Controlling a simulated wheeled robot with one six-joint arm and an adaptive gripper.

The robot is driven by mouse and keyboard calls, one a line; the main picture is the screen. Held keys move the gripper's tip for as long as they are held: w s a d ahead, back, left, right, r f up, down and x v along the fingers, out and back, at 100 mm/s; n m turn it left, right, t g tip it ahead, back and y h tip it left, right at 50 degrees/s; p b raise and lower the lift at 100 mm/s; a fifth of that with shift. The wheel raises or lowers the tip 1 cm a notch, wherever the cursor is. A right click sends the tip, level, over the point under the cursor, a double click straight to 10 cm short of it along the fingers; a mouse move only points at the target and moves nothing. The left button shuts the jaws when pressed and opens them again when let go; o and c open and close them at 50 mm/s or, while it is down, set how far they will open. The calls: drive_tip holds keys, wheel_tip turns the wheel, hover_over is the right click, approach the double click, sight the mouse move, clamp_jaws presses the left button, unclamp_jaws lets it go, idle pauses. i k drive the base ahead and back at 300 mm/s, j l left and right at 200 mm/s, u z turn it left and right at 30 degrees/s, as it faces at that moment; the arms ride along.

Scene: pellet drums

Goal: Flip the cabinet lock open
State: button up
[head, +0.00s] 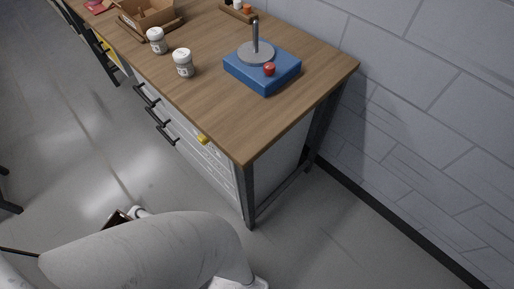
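The cabinet (207,157) is a light grey drawer unit under the wooden worktop. A small yellow part (202,139), which looks like the lock, sits high on its front face, just below the worktop edge. It is too small to tell which way it is turned. Several black bar handles (155,116) stick out of the drawer fronts to its left. My white arm fills the bottom of the head view, below and left of the cabinet, apart from it.
The worktop (215,108) carries a blue device (262,72) with a red knob, two white jars (184,64) (156,41) and a cardboard box (146,12). A dark table leg (249,195) stands at the near corner. The floor (90,140) before the drawers is clear.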

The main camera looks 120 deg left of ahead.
sight(203, 140)
drive_tip(key=i+u, duration=0.2)
drive_tip(key=i, duration=0.3)
drive_tip(key=i+u, duration=0.2)
drive_tip(key=i, duration=0.3)
drive_tip(key=i+l+u, duration=0.2)
drive_tip(key=i, duration=0.25)
drive_tip(key=i+u, duration=0.1)
drive_tip(key=u, duration=0.8)
drive_tip(key=i+l+u, duration=0.1)
drive_tip(key=u, duration=0.35)
drive_tip(key=i+l+u, duration=0.1)
drive_tip(key=u, duration=2.35)
drive_tip(key=k+j+u, duration=0.4)
drive_tip(key=j+u, duration=0.2)
drive_tip(key=k+j+u, duration=0.25)
drive_tip(key=i+j, duration=0.05)
drive_tip(key=i, duration=0.05)
